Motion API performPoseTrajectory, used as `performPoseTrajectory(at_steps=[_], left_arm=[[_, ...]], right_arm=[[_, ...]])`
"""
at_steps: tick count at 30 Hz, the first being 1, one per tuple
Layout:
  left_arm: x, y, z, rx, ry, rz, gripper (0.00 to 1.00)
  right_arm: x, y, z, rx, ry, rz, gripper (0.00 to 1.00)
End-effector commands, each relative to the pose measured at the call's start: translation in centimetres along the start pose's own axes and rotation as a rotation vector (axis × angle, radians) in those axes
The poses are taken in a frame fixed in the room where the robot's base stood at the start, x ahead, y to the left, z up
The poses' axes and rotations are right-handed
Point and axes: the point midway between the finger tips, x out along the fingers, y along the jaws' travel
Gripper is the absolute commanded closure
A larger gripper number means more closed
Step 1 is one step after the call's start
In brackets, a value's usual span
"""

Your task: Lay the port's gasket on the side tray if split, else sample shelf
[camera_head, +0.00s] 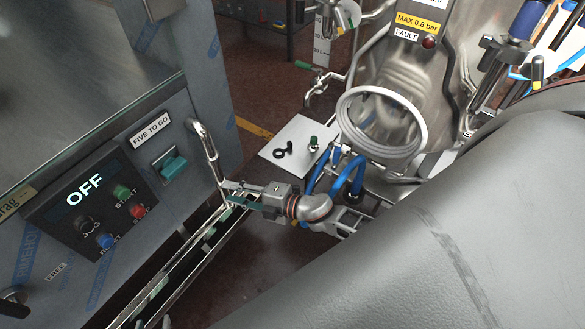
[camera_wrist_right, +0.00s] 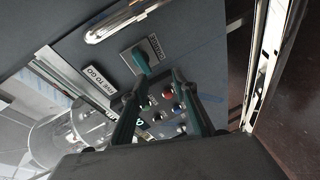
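A small dark ring-like piece (camera_head: 281,152), which may be the gasket, lies on a pale flat plate (camera_head: 272,156) beside the steel vessel; I cannot tell whether it is split. A small green-topped fitting (camera_head: 314,143) stands on the same plate. My right gripper (camera_head: 234,193) is near the vertical steel handle, in front of the machine panel. In the right wrist view its teal fingers (camera_wrist_right: 155,90) are apart, with nothing between them but the panel behind. I cannot make out my left gripper. No tray or shelf label is readable.
The panel (camera_head: 90,205) has an OFF display, coloured buttons and a teal switch (camera_head: 174,166). A steel handle (camera_head: 209,150) and a long rail (camera_head: 190,255) stand close to my right gripper. Blue hoses (camera_head: 350,172) and a coiled pale hose (camera_head: 424,128) crowd the vessel (camera_head: 400,75).

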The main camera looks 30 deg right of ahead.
Motion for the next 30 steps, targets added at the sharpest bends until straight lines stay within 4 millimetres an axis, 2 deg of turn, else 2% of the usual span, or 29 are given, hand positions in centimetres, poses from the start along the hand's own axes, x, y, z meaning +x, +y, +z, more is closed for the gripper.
performPoseTrajectory(at_steps=[1, 5, 9, 12, 16, 21, 30], left_arm=[[0.0, 0.0, 0.0, 0.000, 0.000, 0.000, 0.64], [0.0, 0.0, 0.0, 0.001, 0.000, 0.000, 0.64], [0.0, 0.0, 0.1, 0.001, -0.001, 0.000, 0.64], [0.0, 0.0, 0.1, 0.001, -0.002, 0.000, 0.64], [0.0, 0.0, 0.3, 0.001, -0.004, 0.000, 0.64], [0.0, 0.0, 0.3, 0.001, -0.006, 0.001, 0.64], [0.0, 0.0, 0.3, 0.001, -0.005, 0.001, 0.64]], right_arm=[[-1.4, -0.5, -0.4, 0.122, -0.054, 0.027, 0.72], [-5.2, -2.0, -0.3, 0.435, -0.207, 0.073, 0.72], [-10.1, -5.2, -0.3, 0.768, -0.375, 0.074, 0.72], [-13.4, -7.7, -1.1, 0.975, -0.475, 0.055, 0.72], [-16.5, -10.2, -2.4, 1.172, -0.564, 0.022, 0.72], [-18.3, -11.6, -3.6, 1.289, -0.610, -0.002, 0.72], [-18.4, -11.7, -3.7, 1.298, -0.613, -0.005, 0.72]])
